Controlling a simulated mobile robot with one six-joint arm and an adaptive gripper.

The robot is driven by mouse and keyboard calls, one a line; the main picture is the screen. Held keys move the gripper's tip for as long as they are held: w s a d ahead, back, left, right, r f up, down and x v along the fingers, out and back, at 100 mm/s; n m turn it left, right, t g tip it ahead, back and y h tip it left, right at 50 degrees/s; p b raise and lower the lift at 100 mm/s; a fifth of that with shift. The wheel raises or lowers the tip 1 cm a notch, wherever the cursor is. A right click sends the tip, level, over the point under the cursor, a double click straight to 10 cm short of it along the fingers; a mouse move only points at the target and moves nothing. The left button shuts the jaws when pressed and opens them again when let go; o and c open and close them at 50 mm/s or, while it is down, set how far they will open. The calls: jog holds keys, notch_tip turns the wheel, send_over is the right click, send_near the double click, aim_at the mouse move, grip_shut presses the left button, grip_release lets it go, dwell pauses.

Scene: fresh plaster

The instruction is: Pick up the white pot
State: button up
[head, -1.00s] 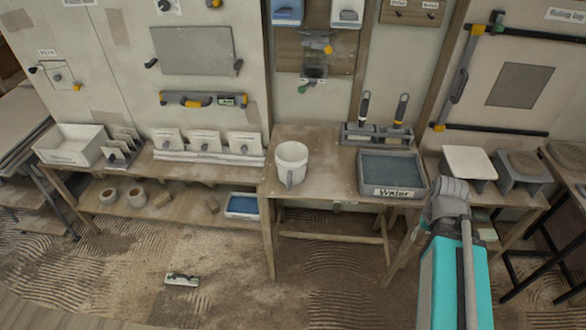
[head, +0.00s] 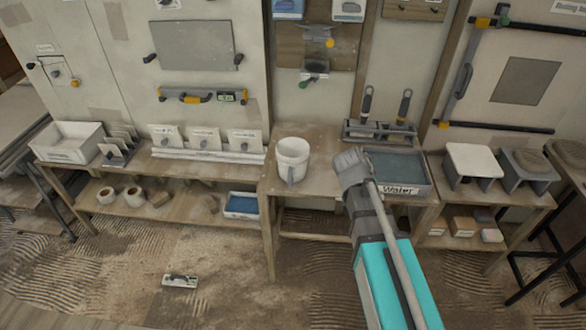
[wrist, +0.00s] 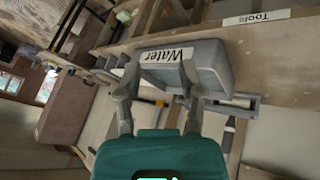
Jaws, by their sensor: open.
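The white pot (head: 292,158) stands upright on the middle wooden table (head: 318,180) in the head view, with its handle facing the front. My arm reaches in from the lower right. In the head view its end is to the right of the pot and apart from it, in front of the water tray (head: 420,189); the fingertips are hard to make out there. In the wrist view my gripper (wrist: 157,84) is open and empty, its fingers spread before the tray labelled Water (wrist: 210,65). The pot does not show in the wrist view.
A rack with two upright tools (head: 378,131) stands behind the water tray. Tile holders (head: 205,140) line the bench to the left. A white-topped stand (head: 470,160) is at the right. The tabletop just around the pot is clear.

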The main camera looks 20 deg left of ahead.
jog(key=a+r+m+t+b, duration=0.2)
jog(key=a+t, duration=0.6)
jog(key=a, duration=2.1)
jog(key=shift+s+a+r+b, duration=0.15)
jog(key=shift+a+r+b, duration=0.15)
jog(key=shift+r+b, duration=0.75)
jog(key=shift+f, duration=0.15)
jog(key=b, duration=0.3)
send_over(292, 165)
jog(key=s+d, duration=0.1)
jog(key=d, duration=0.1)
jog(key=shift+a+f, duration=0.15)
jog(key=shift+f, duration=0.65)
jog(key=shift+a+f, duration=0.1)
jog(key=shift+f, duration=0.7)
